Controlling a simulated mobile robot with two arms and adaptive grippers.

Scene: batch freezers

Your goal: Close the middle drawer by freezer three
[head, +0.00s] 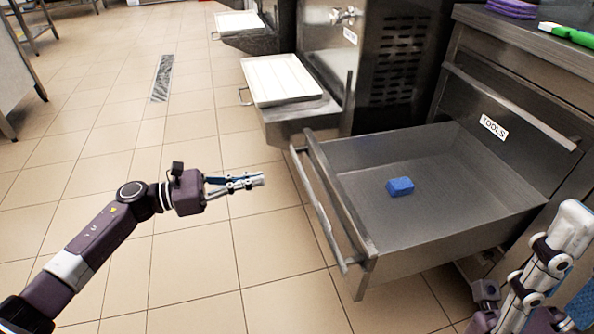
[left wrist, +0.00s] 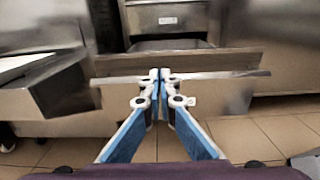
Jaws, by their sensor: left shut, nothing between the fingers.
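The middle drawer (head: 357,218) is a steel drawer pulled far out of the counter below the panel marked TOOLS. A blue sponge (head: 400,187) lies inside it. The drawer's long bar handle (head: 321,213) runs along its front. My left gripper (head: 263,179) is shut and empty, left of the handle and apart from it in the head view. In the left wrist view, the shut fingertips (left wrist: 160,74) point at the drawer front, with the handle bar (left wrist: 225,75) crossing at their height. My right gripper (head: 577,222) points upward at the lower right; its finger gap is unclear.
A freezer (head: 385,60) stands behind the drawer, with a white tray (head: 281,78) on a ledge in front of it. The counter (head: 545,45) holds purple cloths (head: 512,8) and a green-handled item (head: 570,34). The tiled floor left of the drawer is clear.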

